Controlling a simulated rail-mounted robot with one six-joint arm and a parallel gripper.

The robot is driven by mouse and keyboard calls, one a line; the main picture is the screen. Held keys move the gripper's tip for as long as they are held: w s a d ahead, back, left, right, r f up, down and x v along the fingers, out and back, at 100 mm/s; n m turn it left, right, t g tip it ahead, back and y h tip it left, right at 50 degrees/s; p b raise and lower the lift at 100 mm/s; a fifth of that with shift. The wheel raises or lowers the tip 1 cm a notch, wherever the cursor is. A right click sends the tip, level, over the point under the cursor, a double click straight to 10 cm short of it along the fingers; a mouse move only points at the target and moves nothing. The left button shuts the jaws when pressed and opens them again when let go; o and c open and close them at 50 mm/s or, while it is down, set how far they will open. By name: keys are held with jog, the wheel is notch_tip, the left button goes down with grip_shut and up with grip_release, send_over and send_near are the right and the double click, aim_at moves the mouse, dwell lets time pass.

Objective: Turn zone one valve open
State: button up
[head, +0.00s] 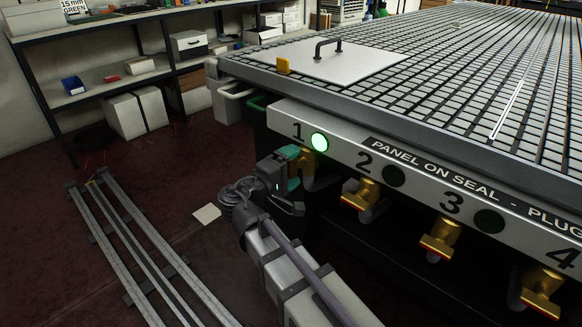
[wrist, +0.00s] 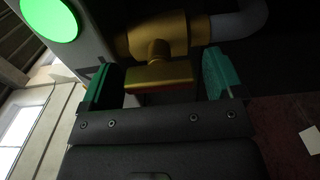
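The zone one valve (head: 308,168) is brass and sits below the number 1 on the table's front panel, partly hidden by my gripper in the head view. In the wrist view its brass body (wrist: 175,36) joins a grey pipe, and its flat handle (wrist: 160,76) has a red lower edge. My gripper (head: 291,157) is at this valve. In the wrist view my gripper (wrist: 160,82) is open, with one green finger on each side of the handle and a visible gap at each side. The zone one lamp (head: 320,142) glows green.
Valve two (head: 361,196), valve three (head: 440,239) and valve four (head: 541,291) line the panel to the right. Lamps two (head: 393,176) and three (head: 489,221) are dark. Floor rails (head: 135,245) lie at left. A white panel (head: 330,60) lies on the grid table (head: 470,90).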

jog(key=shift+o, duration=0.2)
jog(key=v, duration=1.1)
jog(key=shift+w, duration=0.1)
notch_tip(320, 180, down, 4)
jog(key=s+d+g+y+p, duration=0.1)
jog(key=s+g+y+p, duration=0.1)
jog(key=g+y, duration=0.1)
jog(key=s+d+r+m+g+y+p, duration=0.2)
jog(key=d+r+m+g+y+p, duration=0.25)
jog(key=p, duration=0.85)
jog(key=s+d+r+m+g+y+p, duration=0.1)
jog(key=d+r+p, duration=0.4)
jog(key=r+p, duration=0.3)
jog(key=s+d+r+m+g+y+p, duration=0.1)
jog(key=d+r+m+g+y+p, duration=0.1)
jog(key=d+r+p, duration=0.3)
jog(key=s+d+r+m+g+y+p, duration=0.1)
jog(key=d+r+p, duration=0.4)
jog(key=r+p, duration=0.7)
jog(key=shift+d+g+y+p, duration=0.35)
jog(key=shift+g+y+p, duration=0.3)
jog(key=shift+p, duration=0.6)
